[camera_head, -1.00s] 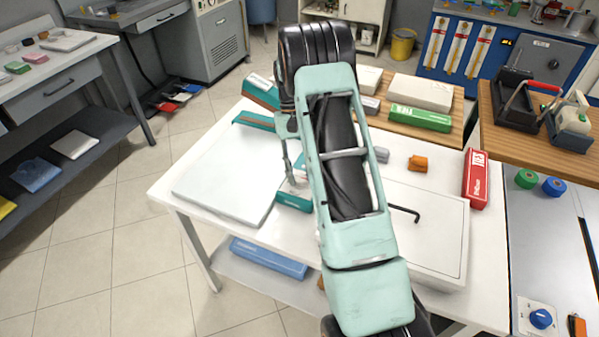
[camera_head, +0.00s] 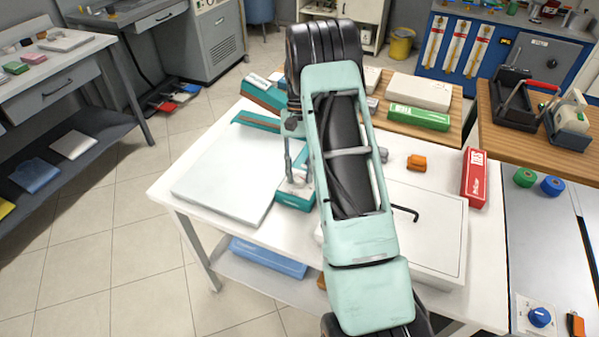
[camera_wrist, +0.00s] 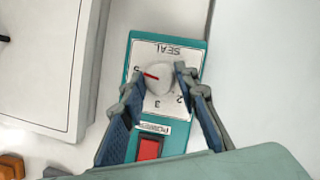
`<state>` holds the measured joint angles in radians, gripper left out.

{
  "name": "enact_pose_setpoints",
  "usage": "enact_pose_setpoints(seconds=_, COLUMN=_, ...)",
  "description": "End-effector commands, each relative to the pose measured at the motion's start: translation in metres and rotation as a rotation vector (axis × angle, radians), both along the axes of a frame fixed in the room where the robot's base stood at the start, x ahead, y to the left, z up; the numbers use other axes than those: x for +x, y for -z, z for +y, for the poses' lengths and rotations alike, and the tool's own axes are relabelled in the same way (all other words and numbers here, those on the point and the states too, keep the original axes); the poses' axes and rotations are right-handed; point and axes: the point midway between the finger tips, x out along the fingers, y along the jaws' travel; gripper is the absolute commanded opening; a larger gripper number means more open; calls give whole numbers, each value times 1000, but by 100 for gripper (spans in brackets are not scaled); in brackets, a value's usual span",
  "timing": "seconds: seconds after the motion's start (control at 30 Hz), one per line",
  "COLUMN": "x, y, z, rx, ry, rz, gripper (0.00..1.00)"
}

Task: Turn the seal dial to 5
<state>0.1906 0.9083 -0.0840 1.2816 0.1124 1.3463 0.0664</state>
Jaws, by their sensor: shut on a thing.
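The seal dial (camera_wrist: 160,78) is a pale round knob with a red pointer on a teal control box (camera_wrist: 194,53), whose SEAL label is upside down in the wrist view. The pointer aims left at a small numeral that looks like 5 but is blurred. The 2 and 3 show at the lower side; a finger covers the lower left of the scale. My gripper (camera_wrist: 158,80) is shut on the dial, one finger on each side. In the head view the teal box (camera_head: 294,198) shows beside my arm; the dial itself is hard to make out.
A red power switch (camera_wrist: 149,148) is just below the dial, between my fingers. The white table (camera_head: 172,192) also bears a flat white panel (camera_head: 222,187), an orange block (camera_head: 416,162) and a red box (camera_head: 475,180). A black hex key (camera_head: 405,211) lies right of my arm.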

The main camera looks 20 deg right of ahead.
Motion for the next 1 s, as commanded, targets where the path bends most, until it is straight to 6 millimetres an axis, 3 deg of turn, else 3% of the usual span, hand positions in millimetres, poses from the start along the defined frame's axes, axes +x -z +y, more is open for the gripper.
enact_pose_setpoints(seconds=0.03, x=1, y=0, z=0, rx=0, ry=1, rz=-2, gripper=4)
enact_pose_setpoints(seconds=0.07, x=1, y=-1, z=0, rx=-1, ry=1, rz=-2, gripper=32)
enact_pose_setpoints(seconds=0.2, x=0, y=0, z=0, rx=0, ry=0, rz=-1, gripper=46)
enact_pose_setpoints(seconds=0.57, x=2, y=-5, z=-1, rx=0, ry=-1, rz=-1, gripper=46)
enact_pose_setpoints(seconds=1.0, x=33, y=-81, z=-13, rx=-1, ry=-1, rz=-4, gripper=46)
